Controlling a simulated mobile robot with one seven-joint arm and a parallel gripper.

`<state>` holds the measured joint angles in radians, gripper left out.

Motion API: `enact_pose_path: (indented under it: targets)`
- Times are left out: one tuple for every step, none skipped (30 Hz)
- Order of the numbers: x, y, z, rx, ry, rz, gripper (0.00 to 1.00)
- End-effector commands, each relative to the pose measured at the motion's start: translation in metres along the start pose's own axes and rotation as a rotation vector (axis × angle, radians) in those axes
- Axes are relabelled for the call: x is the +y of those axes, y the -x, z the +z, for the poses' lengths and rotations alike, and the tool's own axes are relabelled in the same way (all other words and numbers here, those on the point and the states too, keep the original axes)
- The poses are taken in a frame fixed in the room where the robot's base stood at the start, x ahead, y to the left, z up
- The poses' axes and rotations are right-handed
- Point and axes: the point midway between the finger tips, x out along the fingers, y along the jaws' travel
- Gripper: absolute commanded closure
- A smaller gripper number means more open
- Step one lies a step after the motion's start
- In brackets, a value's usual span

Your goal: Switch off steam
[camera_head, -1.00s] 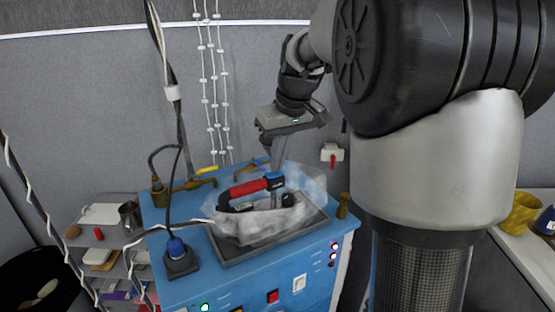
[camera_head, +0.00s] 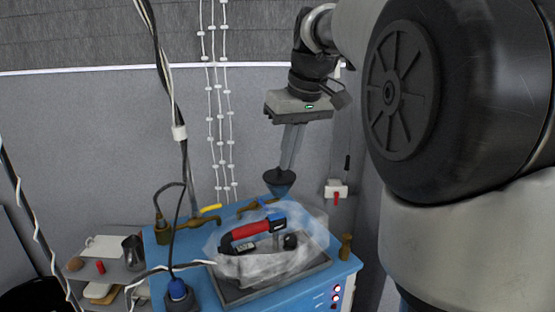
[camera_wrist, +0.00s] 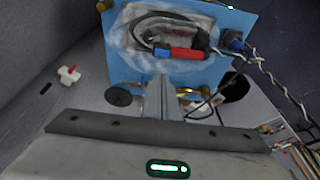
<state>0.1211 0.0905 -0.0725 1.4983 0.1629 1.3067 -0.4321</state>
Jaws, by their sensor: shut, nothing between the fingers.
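The iron (camera_head: 255,232), with a red grip and blue end, sits in whitish steam (camera_head: 305,245) on a dark tray (camera_head: 315,268) atop the blue cabinet (camera_head: 350,265). It also shows in the wrist view (camera_wrist: 183,54). Behind it are brass valves, one with a yellow handle (camera_head: 211,208) and one with a blue handle (camera_head: 268,202). My gripper (camera_head: 284,168) is shut and empty, pointing down above the cabinet's back edge, apart from the iron. A dark cone-shaped thing (camera_head: 279,181) shows at its tips; I cannot tell whether they touch.
A white wall box with a red lever (camera_head: 336,192) is right of the cabinet. Lit buttons (camera_head: 336,294) are on its front. A black cable with a blue plug (camera_head: 177,289) stands at left. Shelves with a metal cup (camera_head: 133,250) are further left. Cords hang behind.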

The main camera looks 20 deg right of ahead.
Motion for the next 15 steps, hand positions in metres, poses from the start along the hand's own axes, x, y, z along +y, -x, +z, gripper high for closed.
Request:
enact_pose_path:
  targets:
    - [-0.0001, 0.0, -0.0001, 0.0, 0.0, 0.0, 1.0]
    - [-0.0001, -0.0001, 0.0, 0.0, 0.0, 0.0, 1.0]
    - [-0.0002, -0.001, 0.0, 0.001, 0.0, 0.0, 1.0]
    - [-0.0003, -0.0023, 0.0001, 0.001, 0.001, 0.0, 1.0]
    - [-0.0006, -0.0038, 0.0, 0.002, 0.001, 0.0, 1.0]
    - [-0.0014, -0.0061, 0.0002, 0.003, 0.002, 0.0, 1.0]
    - [-0.0022, -0.0074, 0.0001, 0.003, 0.003, 0.0, 1.0]
    - [-0.003, -0.0081, -0.0001, 0.004, 0.003, 0.0, 1.0]
    - [-0.0042, -0.0079, -0.0004, 0.005, 0.003, 0.001, 1.0]
    - [-0.0052, -0.0075, -0.0003, 0.004, 0.002, 0.0, 1.0]
    - [-0.006, -0.0064, -0.0007, 0.004, 0.002, 0.0, 1.0]
    - [-0.0071, -0.0052, -0.0006, 0.003, 0.002, 0.0, 1.0]
    - [-0.0078, -0.0037, -0.0008, 0.003, 0.002, 0.0, 1.0]
    - [-0.0082, -0.0025, -0.001, 0.003, 0.002, 0.0, 1.0]
    - [-0.0088, -0.0009, -0.0011, 0.002, 0.001, 0.0, 1.0]
